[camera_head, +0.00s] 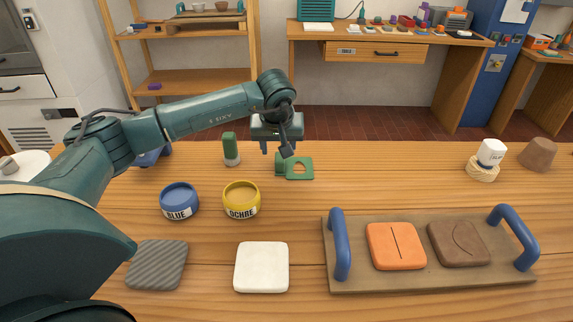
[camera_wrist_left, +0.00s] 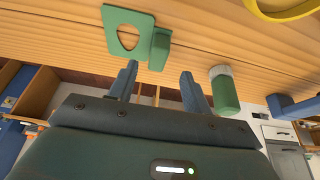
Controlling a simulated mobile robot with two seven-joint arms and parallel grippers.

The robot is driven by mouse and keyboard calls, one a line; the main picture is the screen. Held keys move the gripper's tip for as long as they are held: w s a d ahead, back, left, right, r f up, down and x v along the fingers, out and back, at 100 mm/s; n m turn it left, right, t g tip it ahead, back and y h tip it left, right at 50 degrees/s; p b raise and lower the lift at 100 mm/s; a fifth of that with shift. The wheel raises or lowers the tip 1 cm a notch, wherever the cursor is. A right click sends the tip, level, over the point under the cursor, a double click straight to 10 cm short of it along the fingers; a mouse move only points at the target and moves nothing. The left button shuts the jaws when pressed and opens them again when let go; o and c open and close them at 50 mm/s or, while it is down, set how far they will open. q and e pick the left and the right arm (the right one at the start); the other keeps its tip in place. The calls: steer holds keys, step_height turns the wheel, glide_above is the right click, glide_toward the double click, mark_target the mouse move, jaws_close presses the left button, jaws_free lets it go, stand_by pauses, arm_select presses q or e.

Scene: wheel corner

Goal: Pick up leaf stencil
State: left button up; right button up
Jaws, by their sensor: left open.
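The green leaf stencil (camera_head: 299,168) lies on the wooden table, just in front of my left gripper in the head view. It is a flat plate with a leaf-shaped cutout and a raised green block on its left side. It also shows in the left wrist view (camera_wrist_left: 128,18), with the block (camera_wrist_left: 159,48) ahead of the fingers. My left gripper (camera_head: 275,148) is open and empty; its two fingers (camera_wrist_left: 158,90) are apart and do not touch the stencil. My right gripper is not in view.
A green-capped jar (camera_head: 231,150) stands left of the stencil. Blue (camera_head: 179,201) and ochre (camera_head: 241,199) pots stand nearer. A white tile (camera_head: 261,267), a grey striped tile (camera_head: 157,265) and a blue-handled tray (camera_head: 435,281) lie in front.

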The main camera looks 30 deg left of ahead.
mark_target(280, 157)
arm_select(q)
steer(key=x, duration=0.6)
steer(key=shift+w+d, duration=0.1)
steer(key=shift+w, duration=0.1)
steer(key=shift+r, duration=0.1)
steer(key=shift+c, duration=0.6)
steer(key=c, duration=0.9)
jaws_close()
